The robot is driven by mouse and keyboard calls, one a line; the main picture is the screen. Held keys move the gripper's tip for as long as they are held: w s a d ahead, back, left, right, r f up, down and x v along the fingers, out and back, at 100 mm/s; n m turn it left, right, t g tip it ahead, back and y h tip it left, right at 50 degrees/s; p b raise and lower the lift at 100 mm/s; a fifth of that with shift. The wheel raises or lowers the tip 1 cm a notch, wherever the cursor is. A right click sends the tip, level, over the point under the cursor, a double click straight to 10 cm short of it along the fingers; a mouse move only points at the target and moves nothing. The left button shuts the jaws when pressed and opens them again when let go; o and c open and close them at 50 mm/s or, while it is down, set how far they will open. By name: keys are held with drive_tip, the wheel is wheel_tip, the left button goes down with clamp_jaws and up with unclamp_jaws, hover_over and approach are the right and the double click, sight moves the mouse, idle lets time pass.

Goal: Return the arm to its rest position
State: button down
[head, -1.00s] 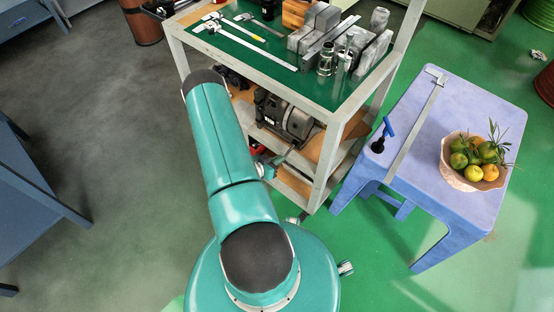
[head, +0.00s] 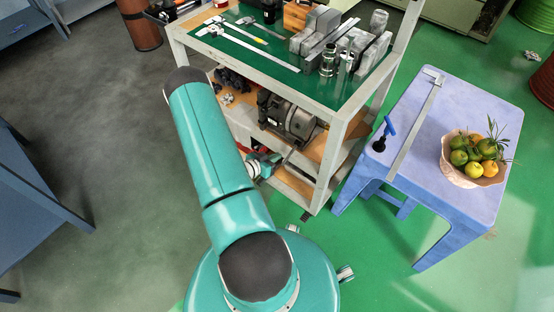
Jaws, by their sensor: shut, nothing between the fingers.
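My teal arm (head: 208,140) rises from its round base in the lower middle of the head view, with its dark elbow at the upper left. Its far part is folded behind the upper arm and mostly hidden. My gripper (head: 277,161) shows small just right of the upper arm, in front of the cart's lower shelves. It is shut and holds nothing. Whether it touches the cart cannot be told.
The tooling cart (head: 341,134) stands close ahead, with calipers (head: 243,41), metal blocks and a grey machine (head: 288,118). A blue stool (head: 433,200) at right bears a fruit bowl (head: 463,178) and a square (head: 415,125).

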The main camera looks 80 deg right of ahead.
drive_tip(key=v, duration=0.8)
drive_tip(key=shift+r, duration=0.35)
drive_tip(key=shift+w, duration=0.1)
drive_tip(key=w+a+r+n+t+y, duration=0.2)
drive_tip(key=w+a+r+t, duration=0.35)
drive_tip(key=w, duration=0.75)
drive_tip(key=w+a+r+n+t+y, duration=0.25)
drive_tip(key=w+r+t, duration=0.35)
drive_tip(key=w+r, duration=0.6)
drive_tip(key=w+a+r+n+t+y, duration=0.2)
drive_tip(key=w+a+r+n+t, duration=0.15)
drive_tip(key=w+a+r, duration=0.4)
drive_tip(key=s+a+r+n+y, duration=0.2)
drive_tip(key=a+r+n+y, duration=0.4)
drive_tip(key=a+r, duration=0.85)
drive_tip(key=s+a+r+n, duration=0.2)
drive_tip(key=s+a, duration=0.1)
drive_tip(key=s, duration=0.3)
drive_tip(key=s+a+r+n+g, duration=0.1)
drive_tip(key=s+a+r+n, duration=0.1)
drive_tip(key=s, duration=0.4)
drive_tip(key=s+a+r+n+g, duration=0.1)
drive_tip(key=s+a+r+n, duration=0.1)
drive_tip(key=s+a+n, duration=0.2)
drive_tip(key=shift+s+a+r+h, duration=0.4)
drive_tip(key=shift+s+a, duration=0.5)
drive_tip(key=shift+s, duration=0.2)
